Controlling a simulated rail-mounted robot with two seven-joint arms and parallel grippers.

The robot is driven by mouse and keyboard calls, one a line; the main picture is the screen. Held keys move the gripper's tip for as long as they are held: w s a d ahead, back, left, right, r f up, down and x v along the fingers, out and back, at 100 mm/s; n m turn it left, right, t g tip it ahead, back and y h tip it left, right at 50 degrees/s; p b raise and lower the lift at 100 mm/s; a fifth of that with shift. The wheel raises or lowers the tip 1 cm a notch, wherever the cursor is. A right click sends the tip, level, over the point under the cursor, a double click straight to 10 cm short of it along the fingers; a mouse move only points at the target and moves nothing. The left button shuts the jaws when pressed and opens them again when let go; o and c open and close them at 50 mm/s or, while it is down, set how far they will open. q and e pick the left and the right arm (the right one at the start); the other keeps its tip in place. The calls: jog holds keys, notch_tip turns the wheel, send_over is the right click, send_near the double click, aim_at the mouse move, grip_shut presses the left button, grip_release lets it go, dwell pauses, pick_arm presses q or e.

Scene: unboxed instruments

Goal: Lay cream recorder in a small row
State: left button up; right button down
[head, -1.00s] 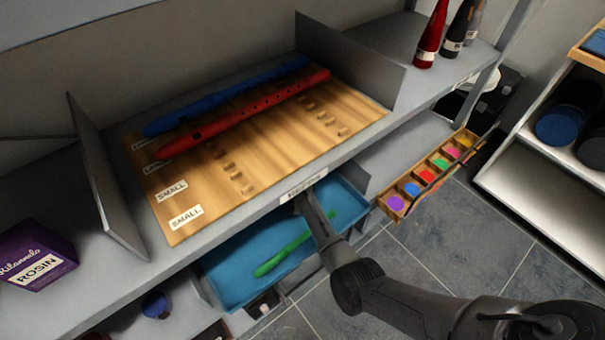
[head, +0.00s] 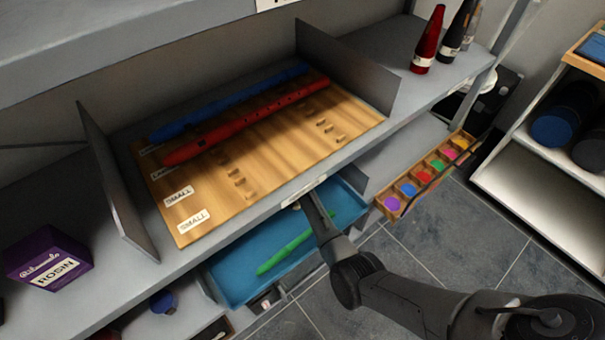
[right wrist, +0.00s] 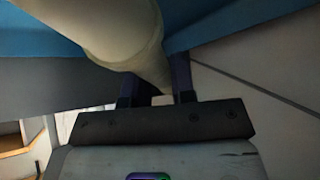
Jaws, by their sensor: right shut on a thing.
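The cream recorder (right wrist: 145,60) shows close up in the right wrist view, between the two fingers of my right gripper (right wrist: 155,88), which is shut on it. In the head view my right gripper (head: 314,205) reaches over the blue tray at the shelf's front edge, and I cannot make out the recorder there. The wooden board (head: 265,165) lies on the shelf with two front rows labelled SMALL (head: 178,196), (head: 194,221), both empty. A red recorder (head: 240,118) and a blue recorder (head: 230,102) lie in the rear rows. My left gripper is out of view.
A green recorder (head: 284,253) lies in the blue tray (head: 235,278) below the shelf. Grey dividers (head: 115,185), (head: 350,68) stand at both sides of the board. A purple rosin box (head: 48,258) is at left; dark bottles (head: 428,42) stand at right.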

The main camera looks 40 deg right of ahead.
jog(key=shift+r, duration=0.3)
dwell(0.4)
